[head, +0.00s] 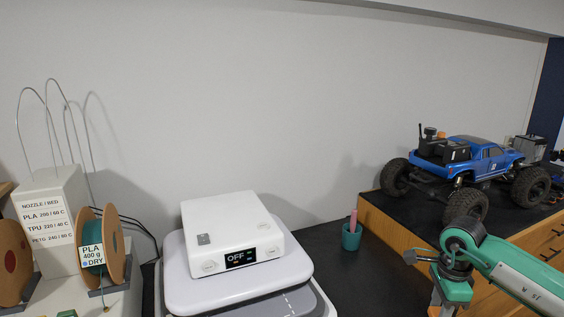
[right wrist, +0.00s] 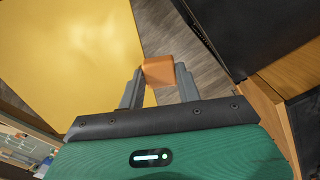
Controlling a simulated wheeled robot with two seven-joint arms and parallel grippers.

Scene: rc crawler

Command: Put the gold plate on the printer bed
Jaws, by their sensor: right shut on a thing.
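The gold plate (right wrist: 70,60) fills the upper left of the right wrist view, a flat yellow sheet. My right gripper (right wrist: 160,84) is shut at the plate's edge, with an orange block-like piece (right wrist: 159,71) between its fingers; I cannot tell whether this is a tab of the plate. In the head view my right wrist is at the lower right, and the fingers and plate are not clearly seen. The printer (head: 235,235) stands at the bottom centre, with a white box reading OFF on top. A grey surface with a dashed line (head: 285,305), possibly the bed, shows partly beneath. My left gripper is out of view.
A blue crawler (head: 478,155) stands on a dark-topped wooden cabinet (head: 400,225) at right. A teal cup (head: 351,236) with a pink item stands right of the printer. Filament spools (head: 103,245) and a labelled white box (head: 50,215) stand at left. Dark counter lies between printer and cabinet.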

